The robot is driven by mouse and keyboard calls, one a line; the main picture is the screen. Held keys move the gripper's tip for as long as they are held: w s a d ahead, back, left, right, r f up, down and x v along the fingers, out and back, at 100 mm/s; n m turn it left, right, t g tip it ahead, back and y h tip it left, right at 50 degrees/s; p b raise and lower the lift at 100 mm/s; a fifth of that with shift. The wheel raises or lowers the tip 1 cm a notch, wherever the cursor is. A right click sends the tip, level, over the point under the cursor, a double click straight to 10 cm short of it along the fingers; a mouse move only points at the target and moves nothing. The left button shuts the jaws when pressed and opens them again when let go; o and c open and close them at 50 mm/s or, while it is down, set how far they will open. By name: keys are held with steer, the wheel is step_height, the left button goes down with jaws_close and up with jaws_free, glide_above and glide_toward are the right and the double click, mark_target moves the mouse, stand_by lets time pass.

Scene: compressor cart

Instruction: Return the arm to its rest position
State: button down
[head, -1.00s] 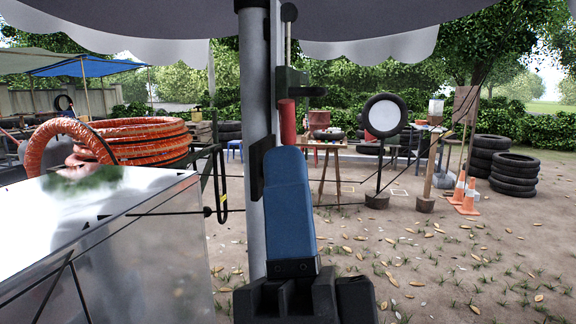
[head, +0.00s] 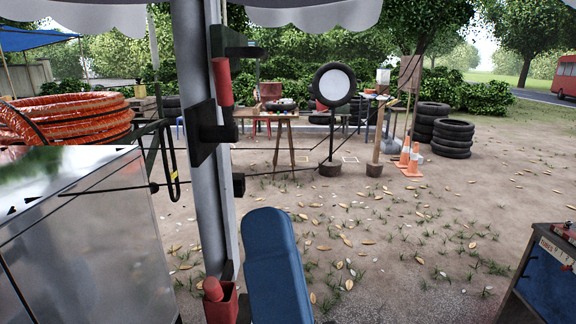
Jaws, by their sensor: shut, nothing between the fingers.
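My blue arm link (head: 275,268) rises from the bottom edge, a little left of the middle, leaning slightly left. It stands just right of the grey pole (head: 208,190) in the picture; I cannot tell the gap between them. My gripper is not in view, so its fingers cannot be seen. The rest of my arm is out of the picture.
A shiny metal box (head: 90,240) stands at left, with orange hose coils (head: 75,118) behind it. The pole carries a red cylinder (head: 222,82) and a red holder (head: 221,300). A blue-fronted cabinet (head: 548,280) is at lower right. Open ground lies between.

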steer(key=s+d+f+n+g+h, duration=0.2)
steer(key=d+f+h, duration=0.1)
steer(key=d+f, duration=0.5)
steer(key=s+d+f+n+g+h, duration=0.25)
steer(key=d+f, duration=0.35)
steer(key=f, duration=0.4)
steer(key=s+d+f+n+g+h, duration=0.1)
steer(key=s+d+f+g+h, duration=0.2)
steer(key=s, duration=0.5)
steer(key=s+d+f+n+g+h, duration=0.2)
steer(key=s+d+f, duration=0.4)
steer(key=s, duration=0.3)
steer(key=shift+s+d+f+g+h, duration=0.25)
steer(key=shift+d+g+h, duration=0.2)
steer(key=shift+d+g, duration=0.25)
